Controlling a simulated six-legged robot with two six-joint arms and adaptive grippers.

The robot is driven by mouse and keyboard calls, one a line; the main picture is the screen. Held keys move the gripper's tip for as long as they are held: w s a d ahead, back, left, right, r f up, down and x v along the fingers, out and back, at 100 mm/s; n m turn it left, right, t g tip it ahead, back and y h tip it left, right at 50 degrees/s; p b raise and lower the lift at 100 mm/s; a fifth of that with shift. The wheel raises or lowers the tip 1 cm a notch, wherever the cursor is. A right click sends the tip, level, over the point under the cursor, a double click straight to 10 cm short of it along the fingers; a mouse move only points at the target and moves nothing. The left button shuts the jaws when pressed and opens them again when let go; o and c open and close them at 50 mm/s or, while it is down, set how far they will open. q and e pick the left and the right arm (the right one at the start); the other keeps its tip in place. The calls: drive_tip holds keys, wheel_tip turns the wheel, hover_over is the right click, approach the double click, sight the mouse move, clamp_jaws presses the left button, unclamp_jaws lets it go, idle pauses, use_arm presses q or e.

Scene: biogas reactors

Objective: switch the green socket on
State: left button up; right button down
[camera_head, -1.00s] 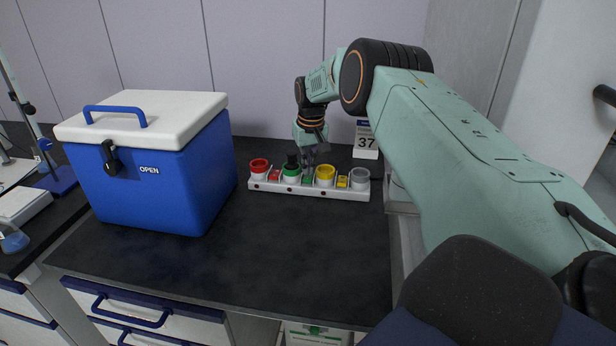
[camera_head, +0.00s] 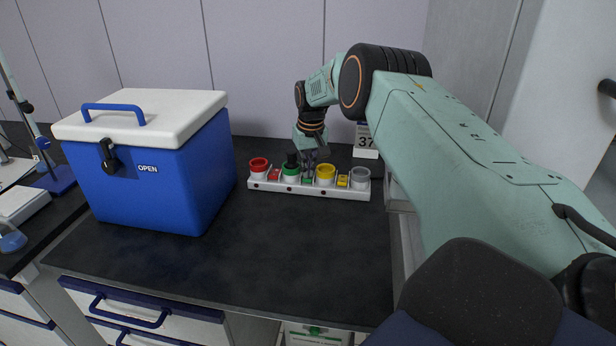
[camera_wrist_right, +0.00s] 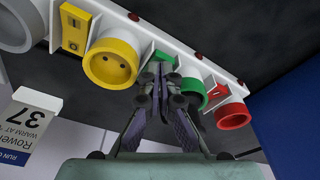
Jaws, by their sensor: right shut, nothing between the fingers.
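The white power strip (camera_head: 330,192) lies on the dark bench with red, green, yellow and grey round sockets. The green socket (camera_head: 291,176) has a black plug (camera_head: 292,159) in it. The green switch (camera_head: 308,182) sits just right of the green socket. My right gripper (camera_head: 310,172) is shut and empty, pointing down at the green switch. In the right wrist view, its closed fingertips (camera_wrist_right: 160,70) are at the green switch (camera_wrist_right: 164,57), between the yellow and green sockets, and partly hide it. I cannot tell whether they touch. My left gripper is not in view.
The yellow socket (camera_head: 325,174) and yellow switch (camera_head: 342,181) are right of the fingers; the red switch (camera_head: 274,175) is left. A blue cooler box (camera_head: 160,185) stands left of the strip. A card marked 37 (camera_head: 365,142) stands behind. The bench in front is clear.

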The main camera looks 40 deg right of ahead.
drive_tip(key=shift+f, duration=0.35)
idle(0.3)
drive_tip(key=shift+r+p, duration=2.85)
drive_tip(key=shift+r, duration=0.75)
drive_tip(key=shift+f, duration=0.1)
